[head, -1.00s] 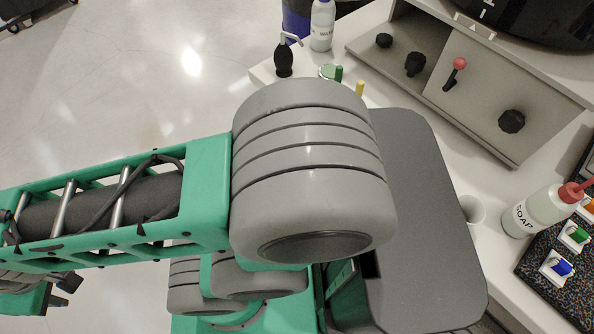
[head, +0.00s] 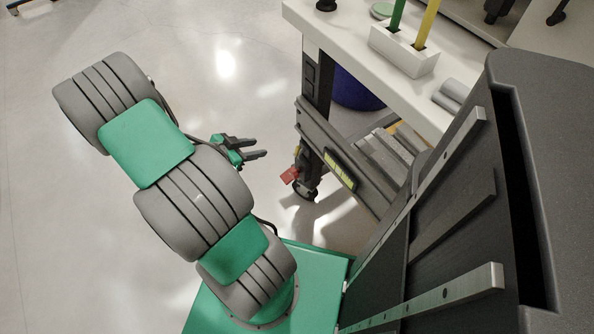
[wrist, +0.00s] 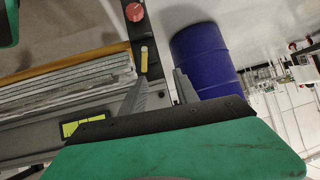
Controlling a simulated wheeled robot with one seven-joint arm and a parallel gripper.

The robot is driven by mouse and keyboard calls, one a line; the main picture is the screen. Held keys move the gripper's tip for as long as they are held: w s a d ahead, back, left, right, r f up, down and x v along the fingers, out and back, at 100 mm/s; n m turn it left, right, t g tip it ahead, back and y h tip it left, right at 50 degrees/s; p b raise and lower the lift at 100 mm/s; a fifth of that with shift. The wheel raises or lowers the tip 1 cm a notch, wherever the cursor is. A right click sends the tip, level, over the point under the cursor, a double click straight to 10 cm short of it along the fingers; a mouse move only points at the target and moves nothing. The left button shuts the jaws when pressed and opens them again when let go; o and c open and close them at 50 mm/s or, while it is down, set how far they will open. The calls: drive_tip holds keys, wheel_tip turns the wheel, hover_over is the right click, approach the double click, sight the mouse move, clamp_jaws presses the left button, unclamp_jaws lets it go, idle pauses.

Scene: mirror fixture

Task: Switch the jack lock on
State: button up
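A red part (head: 289,175) sits low on the dark leg of the white bench, just above the caster, in the head view. In the wrist view a round red knob (wrist: 134,11) shows at the top, with a yellow pin (wrist: 144,58) below it. I cannot tell for sure which of these is the jack lock. My gripper (head: 260,148) is to the left of the leg in the head view, pointing towards it and apart from the red part. In the wrist view my gripper (wrist: 162,76) has its two grey fingers spread, with nothing clearly held between them.
The bench top (head: 355,66) overhangs the leg and carries a white holder (head: 404,50) with green and yellow sticks. A blue drum (head: 356,92) stands behind the leg. A crossbar with a yellow label (head: 340,169) runs right from the leg.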

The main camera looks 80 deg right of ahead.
sight(297, 150)
drive_tip(key=s+d+f+m+b, duration=0.1)
drive_tip(key=s+d+f, duration=0.2)
drive_tip(key=s+d+f+m+g+h+b, duration=0.1)
drive_tip(key=s+d+f, duration=0.1)
drive_tip(key=s+d, duration=0.1)
drive_tip(key=s+d+f+g+b, duration=0.1)
drive_tip(key=s+d+f, duration=0.2)
drive_tip(key=s, duration=0.2)
drive_tip(key=shift+s+d+f+m+h, duration=0.1)
drive_tip(key=shift+f+m+h, duration=0.2)
drive_tip(key=shift+f+m, duration=0.1)
drive_tip(key=shift+c, duration=0.3)
clamp_jaws()
